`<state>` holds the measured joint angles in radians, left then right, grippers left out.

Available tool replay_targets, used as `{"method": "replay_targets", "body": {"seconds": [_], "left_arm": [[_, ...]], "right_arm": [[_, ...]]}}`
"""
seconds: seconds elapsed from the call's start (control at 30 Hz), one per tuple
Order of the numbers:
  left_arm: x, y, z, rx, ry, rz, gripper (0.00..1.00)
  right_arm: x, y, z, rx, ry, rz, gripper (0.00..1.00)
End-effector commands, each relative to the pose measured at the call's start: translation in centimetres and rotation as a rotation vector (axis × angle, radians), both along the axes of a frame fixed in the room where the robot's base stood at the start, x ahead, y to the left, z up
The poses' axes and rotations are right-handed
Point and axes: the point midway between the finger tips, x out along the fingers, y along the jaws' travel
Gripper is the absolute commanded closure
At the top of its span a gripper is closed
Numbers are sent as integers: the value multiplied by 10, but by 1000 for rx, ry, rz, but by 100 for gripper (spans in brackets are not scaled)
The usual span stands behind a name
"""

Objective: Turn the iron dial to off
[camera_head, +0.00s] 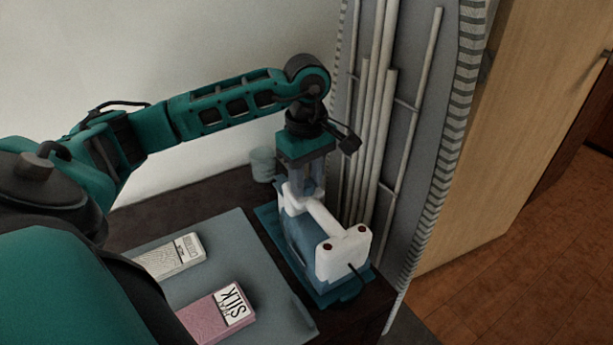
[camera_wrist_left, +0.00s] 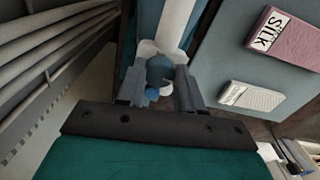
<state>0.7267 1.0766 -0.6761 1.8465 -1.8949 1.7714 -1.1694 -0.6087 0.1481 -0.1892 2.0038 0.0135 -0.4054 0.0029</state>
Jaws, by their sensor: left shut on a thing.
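A white and blue iron (camera_head: 329,254) stands on a teal tray (camera_head: 268,220) at the right end of the dark counter. Its white handle runs from the front end back toward my gripper. My left gripper (camera_head: 304,187) points down from above and is shut at the far end of the handle. In the left wrist view, a round blue-grey dial (camera_wrist_left: 160,69) sits between the fingers of my left gripper (camera_wrist_left: 163,82), with a white part of the iron (camera_wrist_left: 178,25) behind it. The dial's setting cannot be read. My right gripper does not show.
A grey mat (camera_head: 270,285) left of the iron holds a pink box marked "SILK" (camera_head: 215,313) and a pale box (camera_head: 170,256). A small pale cup (camera_head: 262,165) stands behind. Vertical pipes (camera_head: 375,110) rise close behind the iron.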

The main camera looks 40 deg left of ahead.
Motion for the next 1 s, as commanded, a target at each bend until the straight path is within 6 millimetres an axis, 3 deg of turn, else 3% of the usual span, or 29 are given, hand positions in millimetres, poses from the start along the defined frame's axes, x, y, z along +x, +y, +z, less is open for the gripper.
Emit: {"method": "replay_targets", "body": {"seconds": [0.7,1.0], "left_arm": [[2,0,1,0,-1,561,94],[2,1,1,0,-1,710,94]], "right_arm": [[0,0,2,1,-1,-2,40],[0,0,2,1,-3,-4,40]]}}
